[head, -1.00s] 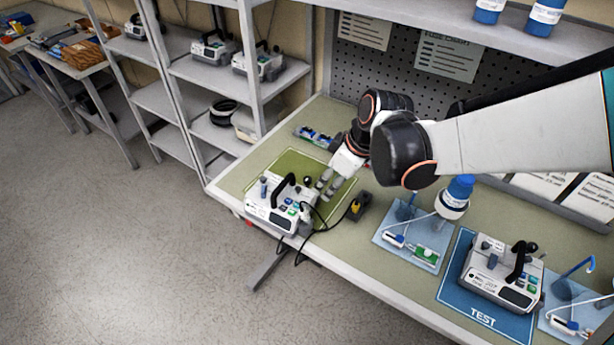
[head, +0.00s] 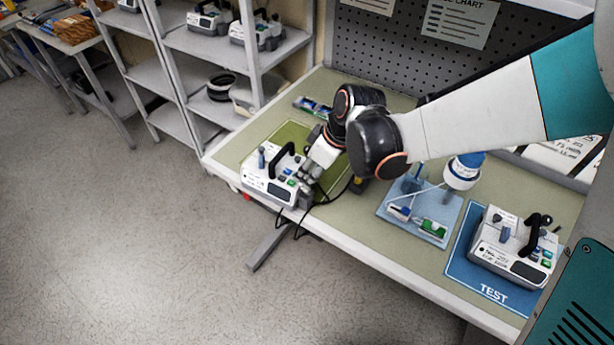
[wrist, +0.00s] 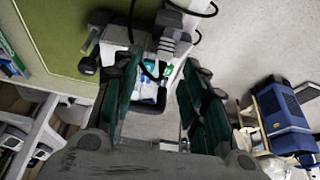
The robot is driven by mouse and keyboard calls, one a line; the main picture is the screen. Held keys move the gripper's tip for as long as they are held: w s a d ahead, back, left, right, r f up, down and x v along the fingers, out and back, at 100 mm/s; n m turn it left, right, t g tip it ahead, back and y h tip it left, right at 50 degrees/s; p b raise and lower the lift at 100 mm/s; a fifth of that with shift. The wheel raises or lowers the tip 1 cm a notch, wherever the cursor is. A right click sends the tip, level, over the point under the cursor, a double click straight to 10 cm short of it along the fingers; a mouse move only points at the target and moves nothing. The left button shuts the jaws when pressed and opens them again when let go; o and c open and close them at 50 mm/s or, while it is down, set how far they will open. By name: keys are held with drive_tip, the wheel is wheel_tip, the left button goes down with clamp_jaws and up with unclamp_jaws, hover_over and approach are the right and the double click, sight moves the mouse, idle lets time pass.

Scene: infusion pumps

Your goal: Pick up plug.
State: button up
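The white infusion pump (head: 268,190) with a black handle stands on the green mat at the left end of the bench. My gripper (head: 308,174) is low at the pump's right side. In the wrist view my gripper (wrist: 160,108) has its two dark green fingers spread apart, with nothing clearly held. A grey ribbed piece (wrist: 172,42), apparently the plug, shows just beyond the fingertips, beside a black cable (wrist: 150,70). In the head view the cable (head: 330,198) loops near the bench edge, and the plug is hidden or too small to tell.
A blue tray (head: 432,229) and a second pump (head: 515,242) on a blue TEST mat (head: 462,268) stand farther right. The floor in front is clear.

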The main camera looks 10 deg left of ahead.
drive_tip(key=x, duration=0.1)
drive_tip(key=b+x, duration=0.2)
drive_tip(key=x, duration=0.1)
drive_tip(key=shift+s+f, duration=0.2)
drive_tip(key=shift+s, duration=0.05)
drive_tip(key=shift+r, duration=0.1)
clamp_jaws()
wheel_tip(320, 180, up, 20)
drive_tip(key=p, duration=1.3)
drive_tip(key=t+y+b, duration=0.1)
drive_tip(key=y+b, duration=0.4)
drive_tip(key=b, duration=0.8)
hover_over(304, 181)
drive_tip(key=d, duration=0.2)
wheel_tip(304, 181, down, 13)
drive_tip(key=shift+s, duration=0.45)
